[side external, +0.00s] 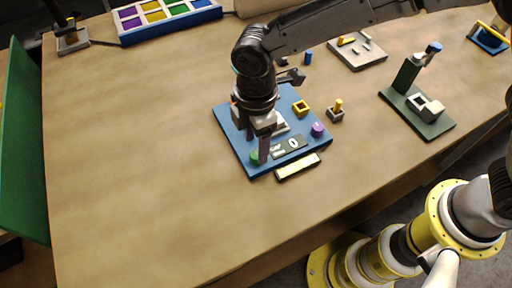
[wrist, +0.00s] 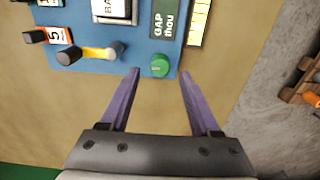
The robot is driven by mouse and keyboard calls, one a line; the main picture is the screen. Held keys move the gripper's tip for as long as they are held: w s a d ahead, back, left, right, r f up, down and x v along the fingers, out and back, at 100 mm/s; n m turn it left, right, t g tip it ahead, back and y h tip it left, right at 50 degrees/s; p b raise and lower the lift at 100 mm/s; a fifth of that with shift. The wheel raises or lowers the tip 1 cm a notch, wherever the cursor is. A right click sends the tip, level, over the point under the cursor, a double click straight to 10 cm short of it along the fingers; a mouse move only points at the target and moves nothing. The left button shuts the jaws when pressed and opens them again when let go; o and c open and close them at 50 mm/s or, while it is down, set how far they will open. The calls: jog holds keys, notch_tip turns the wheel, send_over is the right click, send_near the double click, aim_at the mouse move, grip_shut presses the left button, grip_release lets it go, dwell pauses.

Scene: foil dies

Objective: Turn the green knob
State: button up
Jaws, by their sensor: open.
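The green knob (wrist: 160,65) is a small round knob with a pale mark, at the corner of the blue panel (wrist: 98,18) in the wrist view. My gripper (wrist: 158,73) is open, with one purple finger on each side of the knob and a gap to both. The fingers look apart from it; their height above the panel is hard to tell. In the side external view my gripper (side external: 259,155) points down over the panel's near-left part, and the green knob (side external: 254,157) is partly hidden behind a finger.
A green fixture (side external: 418,108) stands to the right. The table (side external: 140,180) is clear to the left.

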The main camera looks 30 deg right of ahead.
aim_at(256, 154)
jog(key=shift+f, duration=1.6)
grip_shut()
